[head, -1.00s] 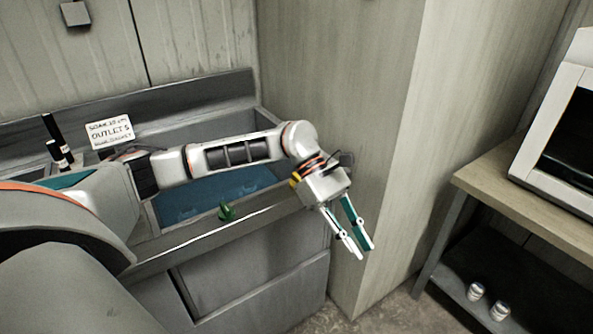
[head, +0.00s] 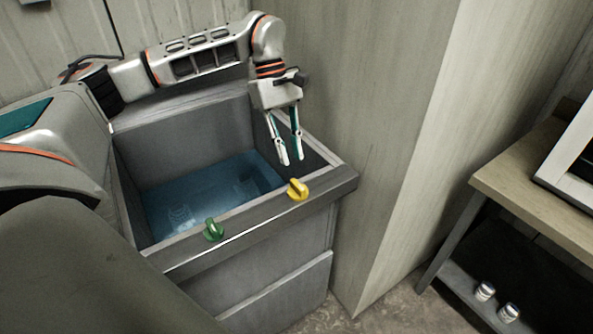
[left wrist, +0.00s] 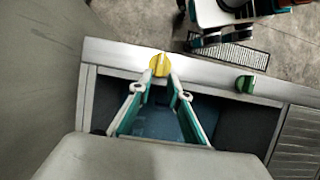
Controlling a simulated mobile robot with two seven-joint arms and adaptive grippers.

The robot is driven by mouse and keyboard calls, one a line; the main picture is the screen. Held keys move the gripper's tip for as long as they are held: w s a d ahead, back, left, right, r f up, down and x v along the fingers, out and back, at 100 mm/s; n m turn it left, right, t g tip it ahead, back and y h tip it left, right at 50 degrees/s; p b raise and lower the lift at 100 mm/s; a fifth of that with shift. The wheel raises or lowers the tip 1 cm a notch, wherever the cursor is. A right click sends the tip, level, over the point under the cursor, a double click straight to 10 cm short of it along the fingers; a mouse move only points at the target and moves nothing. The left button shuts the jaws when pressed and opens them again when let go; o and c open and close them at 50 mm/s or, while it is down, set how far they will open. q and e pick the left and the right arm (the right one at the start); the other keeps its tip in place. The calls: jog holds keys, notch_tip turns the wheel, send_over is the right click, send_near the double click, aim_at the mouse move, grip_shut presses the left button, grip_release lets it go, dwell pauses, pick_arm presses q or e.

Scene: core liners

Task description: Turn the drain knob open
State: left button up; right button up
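A sink basin (head: 190,148) with blue water in it has two knobs on its front rim. The yellow knob (head: 298,188) is near the right end; the green knob (head: 213,230) is further left. Nothing in view labels either as the drain knob. My left gripper (head: 291,161) is open and empty, fingers pointing down, over the basin's right end just behind the yellow knob. In the left wrist view the yellow knob (left wrist: 160,65) lies just beyond the fingertips, in line with the gap. The green knob (left wrist: 245,84) is off to the right. My right gripper is out of view.
A tall pale panel (head: 400,130) stands close to the right of the sink. A wooden table (head: 520,165) with a lower shelf holding two small cans (head: 496,302) is further right. My own arm covers the left side.

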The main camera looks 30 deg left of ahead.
aim_at(298, 183)
pick_arm(q)
jog(key=x, duration=0.7)
jog(key=shift+s+d+f, duration=0.1)
jog(key=shift+s+d, duration=0.05)
grip_shut()
